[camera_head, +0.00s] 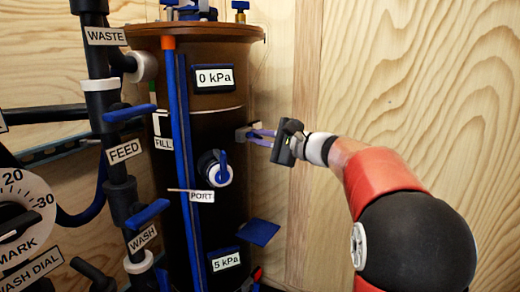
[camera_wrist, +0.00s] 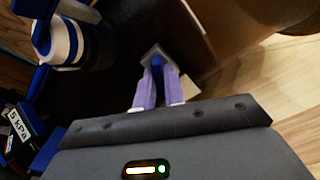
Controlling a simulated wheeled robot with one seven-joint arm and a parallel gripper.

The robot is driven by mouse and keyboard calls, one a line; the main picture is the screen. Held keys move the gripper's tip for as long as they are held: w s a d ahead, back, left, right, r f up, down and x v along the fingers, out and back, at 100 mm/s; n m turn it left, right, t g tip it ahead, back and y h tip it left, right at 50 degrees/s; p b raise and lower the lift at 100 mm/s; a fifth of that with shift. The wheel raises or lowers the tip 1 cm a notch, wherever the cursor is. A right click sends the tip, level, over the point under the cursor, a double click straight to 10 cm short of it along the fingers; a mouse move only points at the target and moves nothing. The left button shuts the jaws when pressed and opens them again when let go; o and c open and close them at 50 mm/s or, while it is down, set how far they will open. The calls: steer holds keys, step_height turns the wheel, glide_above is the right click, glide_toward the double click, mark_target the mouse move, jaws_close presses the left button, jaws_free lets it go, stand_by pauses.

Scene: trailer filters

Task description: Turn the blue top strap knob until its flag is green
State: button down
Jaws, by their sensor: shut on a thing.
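My gripper (camera_head: 262,135) reaches from the right to the side of the dark tank (camera_head: 245,190). Its pale purple fingers (camera_wrist: 157,88) are shut on a small blue knob (camera_wrist: 157,62) at a grey block on the tank's side. The grey block (camera_head: 242,132) also shows in the head view, just left of the fingertips. The fingers cover most of the knob, which I take to be the top strap knob. I cannot make out its flag or the flag's colour in either view.
A white and blue port valve (camera_head: 215,168) sits left of my gripper. A blue plate (camera_head: 258,232) sticks out below. A small red part (camera_head: 257,273) shows low on the tank. Black pipes with blue handles (camera_head: 129,113) stand left. The plywood wall (camera_head: 420,80) lies behind my arm.

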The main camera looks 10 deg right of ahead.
steer(key=shift+n+b, duration=0.35)
steer(key=shift+n, duration=0.05)
steer(key=c, duration=1.5)
jaws_free()
steer(key=v, duration=0.8)
steer(key=shift+a, duration=0.1)
